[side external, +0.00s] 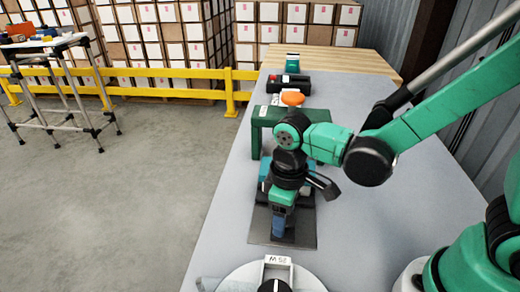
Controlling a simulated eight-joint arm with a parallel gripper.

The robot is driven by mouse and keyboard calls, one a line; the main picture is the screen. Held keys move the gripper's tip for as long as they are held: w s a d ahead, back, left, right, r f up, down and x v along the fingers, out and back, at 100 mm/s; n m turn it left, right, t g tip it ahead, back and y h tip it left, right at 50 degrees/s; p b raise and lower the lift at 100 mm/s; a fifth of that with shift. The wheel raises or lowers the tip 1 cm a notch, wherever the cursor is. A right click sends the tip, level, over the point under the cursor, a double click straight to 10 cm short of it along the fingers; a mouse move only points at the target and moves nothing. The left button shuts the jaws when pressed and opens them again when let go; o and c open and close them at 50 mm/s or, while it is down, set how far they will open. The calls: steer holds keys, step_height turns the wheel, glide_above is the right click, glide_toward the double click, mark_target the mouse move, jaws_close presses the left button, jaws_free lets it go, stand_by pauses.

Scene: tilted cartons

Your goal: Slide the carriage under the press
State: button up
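A dark green press frame (260,121) with an orange knob (292,99) stands across the grey table, partly hidden by my arm. In front of it lies a flat dark plate (259,231). A carriage, apparently the teal and black block (265,168), is at the plate's far end near the press, mostly hidden behind my gripper. My gripper (279,232) points down over the plate, in front of the press. A blue part shows at its lower end. I cannot tell whether the fingers are open or shut, or whether they touch the carriage.
A white round device (238,287) with a labelled tab stands at the near edge. A black box (298,84) with a red button and a green device (292,64) stand behind the press. The table (225,215) is clear left of the plate. A yellow rail (165,73) is beyond.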

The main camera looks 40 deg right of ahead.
jaws_close()
steer(key=w+d, duration=0.9)
steer(key=shift+w+d, duration=0.25)
steer(key=shift+w, duration=0.1)
steer(key=shift+o, duration=2.4)
jaws_free()
steer(key=shift+s+r, duration=0.1)
steer(key=shift+r, duration=2.75)
